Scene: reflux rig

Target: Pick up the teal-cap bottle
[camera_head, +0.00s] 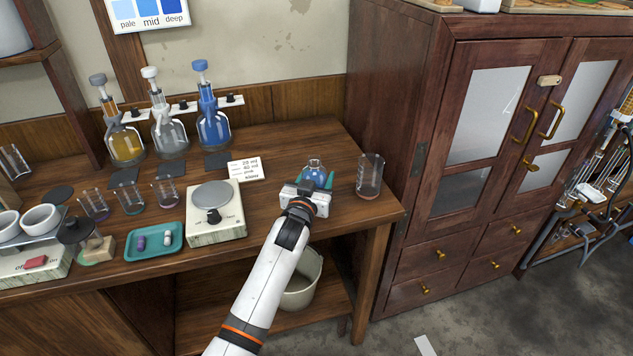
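A small round bottle (314,172) with a blue-teal top stands on the wooden bench near its right front part. My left gripper (315,180) reaches over the bench edge to it, its white body in front of the bottle's lower part. Teal-green finger parts show on both sides of the bottle, so the fingers are around it. I cannot tell whether they touch it. The bottle's base is hidden behind the gripper. My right gripper is out of view.
A glass beaker (370,175) stands close to the right of the bottle. A hotplate (215,212) and a label card (246,169) are to the left. Tall flasks (213,126) stand at the back. A dark wooden cabinet (440,130) bounds the right side.

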